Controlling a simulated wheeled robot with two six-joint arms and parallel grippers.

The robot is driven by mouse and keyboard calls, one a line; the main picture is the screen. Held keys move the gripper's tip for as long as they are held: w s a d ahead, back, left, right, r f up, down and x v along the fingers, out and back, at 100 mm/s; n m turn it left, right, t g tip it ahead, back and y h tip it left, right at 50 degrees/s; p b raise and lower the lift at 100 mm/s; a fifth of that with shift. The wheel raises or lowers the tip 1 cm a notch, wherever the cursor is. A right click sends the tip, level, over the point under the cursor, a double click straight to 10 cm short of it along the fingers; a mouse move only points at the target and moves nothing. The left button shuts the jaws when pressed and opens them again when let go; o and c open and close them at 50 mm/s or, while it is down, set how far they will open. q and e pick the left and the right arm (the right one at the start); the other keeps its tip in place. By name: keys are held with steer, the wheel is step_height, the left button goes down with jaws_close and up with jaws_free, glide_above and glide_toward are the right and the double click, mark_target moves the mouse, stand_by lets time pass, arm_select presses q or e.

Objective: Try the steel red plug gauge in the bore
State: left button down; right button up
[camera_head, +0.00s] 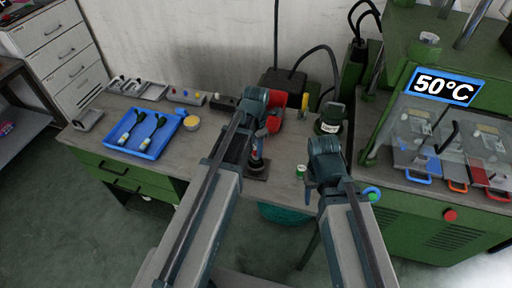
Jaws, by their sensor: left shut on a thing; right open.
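My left gripper (262,128) is over the middle of the bench, shut on a small, mostly hidden thing with a red part, apparently the red plug gauge (261,134). Directly below it a dark upright part with some blue and red (257,157) stands on a dark square base (257,173). I cannot make out the bore, or whether the gauge is in it or above it. My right gripper (309,192) is open and looks empty at the bench's front edge, near a small green-and-white reel (301,171).
A blue tray (118,147) with two green-handled tools lies left, beside a round yellow-topped tub (192,123). A rack with coloured knobs (180,96) stands behind. A dark green jar (330,118) and red container (276,108) stand at the back. A green press (430,200) marked 50°C is right.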

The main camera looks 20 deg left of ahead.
arm_select(q)
steer(key=shift+f+b, duration=0.4)
stand_by(0.7)
steer(key=shift+r, duration=0.2)
stand_by(0.6)
steer(key=shift+r+p, duration=0.35)
steer(key=shift+p, duration=0.2)
steer(key=shift+f+b, duration=0.55)
steer(key=shift+f, duration=0.05)
stand_by(1.2)
steer(key=shift+r+p, duration=0.55)
steer(key=shift+r, duration=0.05)
stand_by(0.8)
steer(key=shift+r+p, duration=2.5)
steer(key=shift+p, duration=0.05)
